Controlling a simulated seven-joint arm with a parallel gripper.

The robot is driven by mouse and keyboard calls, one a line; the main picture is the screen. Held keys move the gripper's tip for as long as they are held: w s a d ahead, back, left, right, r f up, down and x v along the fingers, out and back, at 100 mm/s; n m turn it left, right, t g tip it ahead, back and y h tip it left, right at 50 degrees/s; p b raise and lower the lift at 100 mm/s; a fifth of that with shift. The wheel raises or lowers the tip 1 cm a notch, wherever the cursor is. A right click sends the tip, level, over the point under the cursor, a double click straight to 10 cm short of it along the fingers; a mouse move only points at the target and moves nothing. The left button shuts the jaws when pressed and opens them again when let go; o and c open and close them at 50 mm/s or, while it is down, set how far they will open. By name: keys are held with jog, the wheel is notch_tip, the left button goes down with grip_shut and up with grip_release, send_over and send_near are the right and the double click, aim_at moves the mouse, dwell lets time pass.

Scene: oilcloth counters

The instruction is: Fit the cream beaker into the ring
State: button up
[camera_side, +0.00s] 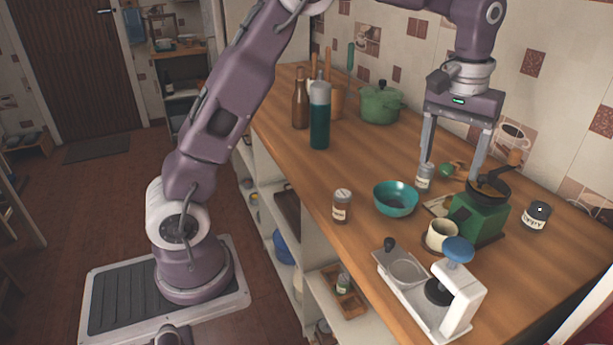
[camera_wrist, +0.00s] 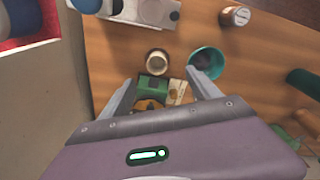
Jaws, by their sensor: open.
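The cream beaker (camera_side: 442,236) stands upright on the wooden counter, in front of the green grinder; the wrist view shows it from above (camera_wrist: 157,63), beyond my fingertips. The ring (camera_side: 404,270) is part of a white stand with a blue knob, nearer the side camera than the beaker. I see no beaker in it. The stand shows at the top edge of the wrist view (camera_wrist: 158,12). My gripper (camera_side: 451,174) points down, open and empty, above the counter behind the beaker; its fingers also show in the wrist view (camera_wrist: 161,82).
The green grinder (camera_side: 480,216) with a crank stands close behind the beaker, below my gripper. A teal bowl (camera_side: 396,199) is left of it. A brown jar (camera_side: 342,206), a small shaker (camera_side: 424,176) and a dark jar (camera_side: 536,216) stand around. Bottles and a green pot (camera_side: 380,105) are farther back.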

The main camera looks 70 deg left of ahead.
jog(key=s+r+m+t, duration=0.2)
jog(key=s+r, duration=0.5)
jog(key=s, duration=0.5)
jog(key=s+f+m+t, duration=0.1)
jog(key=s+f, duration=0.1)
jog(key=s, duration=0.7)
jog(key=s+a+f+m+t, duration=0.1)
jog(key=s+f, duration=0.1)
jog(key=s, duration=0.7)
jog(key=shift+s+f+m+t, duration=0.2)
jog(key=shift+f+m+t, duration=0.1)
jog(key=shift+m+t, duration=0.1)
